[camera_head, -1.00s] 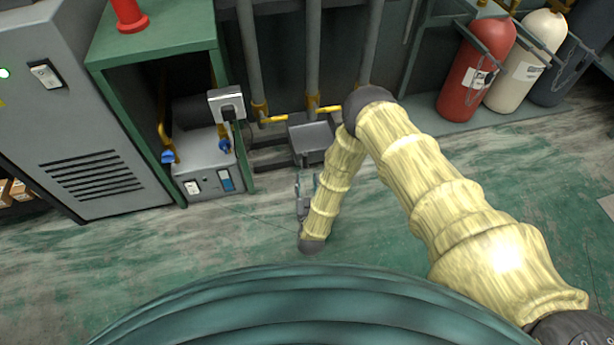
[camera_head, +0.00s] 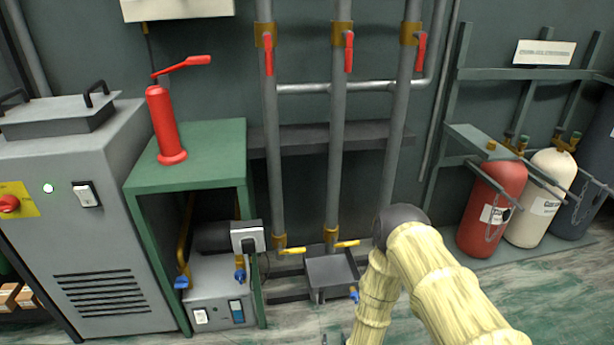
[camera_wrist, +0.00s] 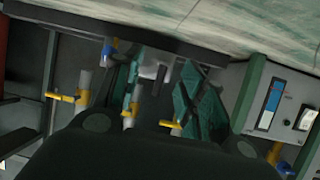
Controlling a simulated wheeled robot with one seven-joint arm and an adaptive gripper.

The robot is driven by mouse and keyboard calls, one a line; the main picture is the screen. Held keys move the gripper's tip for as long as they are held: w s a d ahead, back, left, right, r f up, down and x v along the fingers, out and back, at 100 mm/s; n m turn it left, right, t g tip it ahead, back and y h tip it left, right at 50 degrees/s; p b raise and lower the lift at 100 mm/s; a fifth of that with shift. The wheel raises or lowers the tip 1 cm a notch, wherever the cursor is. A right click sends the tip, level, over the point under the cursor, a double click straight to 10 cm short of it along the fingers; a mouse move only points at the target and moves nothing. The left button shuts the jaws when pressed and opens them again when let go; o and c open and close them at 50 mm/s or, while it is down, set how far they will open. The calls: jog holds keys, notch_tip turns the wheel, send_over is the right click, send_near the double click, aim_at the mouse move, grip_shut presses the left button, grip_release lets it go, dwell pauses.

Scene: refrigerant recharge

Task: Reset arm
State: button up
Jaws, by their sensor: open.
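My gripper (camera_wrist: 160,88) shows in the wrist view with its two dark and teal fingers spread apart. Nothing is visible between them except the background of pipes and yellow valves. In the head view my arm, in a pale yellow sleeve, bends down at the lower right. Only a small tip of the gripper shows at the bottom edge there, in front of the grey tray (camera_head: 331,272). The gripper looks empty and apart from the things around it.
A grey pump unit (camera_head: 215,306) sits inside the green stand (camera_head: 206,152), which carries a red hand pump (camera_head: 163,122). A grey cabinet (camera_head: 95,235) stands left. Pipes with red-handled valves (camera_head: 349,52) rise behind. A red cylinder (camera_head: 492,210) and white cylinder (camera_head: 541,196) stand right.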

jog(key=s+d+r+g, duration=0.3)
jog(key=s+d+g, duration=0.15)
jog(key=s, duration=0.65)
jog(key=s+d+r+m+g+h, duration=0.15)
jog(key=s+d+g, duration=0.3)
jog(key=s, duration=0.65)
jog(key=s+d+r+g+y, duration=0.1)
jog(key=s+d+r+g, duration=0.35)
jog(key=s, duration=0.65)
notch_tip(320, 180, up, 36)
jog(key=p, duration=3.6)
jog(key=shift+p, duration=0.35)
jog(key=shift+f+t+h, duration=0.1)
jog(key=shift+t+h, duration=0.15)
